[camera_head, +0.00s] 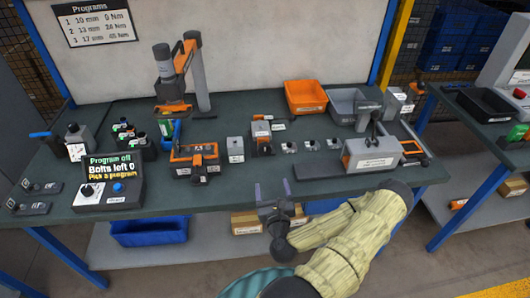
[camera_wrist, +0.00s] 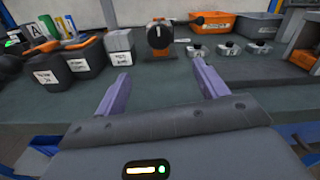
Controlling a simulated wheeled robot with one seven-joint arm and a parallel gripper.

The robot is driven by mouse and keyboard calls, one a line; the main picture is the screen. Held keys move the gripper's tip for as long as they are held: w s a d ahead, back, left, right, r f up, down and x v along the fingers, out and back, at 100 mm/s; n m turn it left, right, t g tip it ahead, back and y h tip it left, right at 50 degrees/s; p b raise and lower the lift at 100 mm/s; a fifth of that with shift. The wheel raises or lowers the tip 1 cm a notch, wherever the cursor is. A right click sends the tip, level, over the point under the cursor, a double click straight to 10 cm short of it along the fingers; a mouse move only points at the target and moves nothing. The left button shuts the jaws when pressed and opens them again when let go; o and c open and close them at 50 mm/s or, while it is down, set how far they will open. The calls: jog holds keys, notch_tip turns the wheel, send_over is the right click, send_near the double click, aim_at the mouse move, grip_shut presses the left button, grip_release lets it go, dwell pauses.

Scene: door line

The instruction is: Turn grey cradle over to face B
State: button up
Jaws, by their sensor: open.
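A dark grey and orange fixture (camera_head: 195,160) on the bench, left of centre in the head view, bears a letter A and looks like the grey cradle. Its A plate (camera_wrist: 36,30) shows at the upper left of the wrist view, with a dark labelled block (camera_wrist: 80,66) in front. I cannot see a letter B. My gripper (camera_head: 272,190) is open and empty at the bench's front edge, right of the fixture and apart from it. In the wrist view its two fingers (camera_wrist: 161,70) point over bare bench top.
A light grey labelled block (camera_head: 235,149) and a dark round unit (camera_head: 261,138) stand behind my gripper. Several small labelled pieces (camera_head: 311,145) lie farther right, before an orange bin (camera_head: 305,97). A grey machine (camera_head: 371,154) stands at right, a control box (camera_head: 113,184) at left.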

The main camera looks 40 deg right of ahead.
aim_at(265, 153)
jog(key=shift+f, duration=0.1)
jog(key=shift+b+x, duration=0.85)
jog(key=shift+b, duration=0.3)
jog(key=b+x, duration=0.4)
jog(key=b, duration=0.1)
jog(key=shift+f, duration=0.15)
jog(key=b+x, duration=0.1)
jog(key=b, duration=0.2)
jog(key=shift+w+d, duration=0.15)
jog(key=shift+d, duration=0.05)
jog(key=b, duration=0.2)
jog(key=w+b, duration=0.1)
jog(key=b, duration=0.1)
jog(key=shift+w+d, duration=0.15)
jog(key=shift+d, duration=0.1)
jog(key=x, duration=0.9)
jog(key=shift+a+r, duration=0.1)
jog(key=shift+r, duration=0.1)
jog(key=c, duration=1)
